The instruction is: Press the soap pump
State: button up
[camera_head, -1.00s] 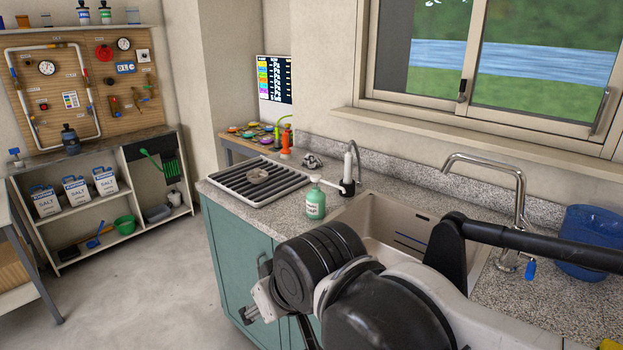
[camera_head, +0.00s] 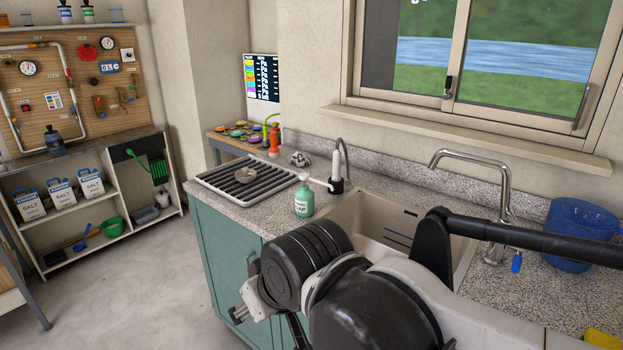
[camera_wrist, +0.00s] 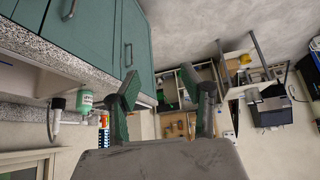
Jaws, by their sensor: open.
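The soap pump bottle (camera_head: 304,200) is green with a white label and a white pump head. It stands upright on the speckled counter, left of the sink, and also shows in the wrist view (camera_wrist: 85,101), at the left. My gripper (camera_wrist: 166,82) is open and empty in the wrist view, with its two fingers apart. The bottle is to the left of the fingers there and apart from them.
The sink (camera_head: 375,228) lies right of the bottle, with a tall faucet (camera_head: 500,190) and a blue bucket (camera_head: 578,235) further right. A black drain rack (camera_head: 248,178) is left of the bottle. A white cylinder on a black holder (camera_head: 337,172) stands close behind it.

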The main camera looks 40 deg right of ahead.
grip_shut()
dwell(1.4)
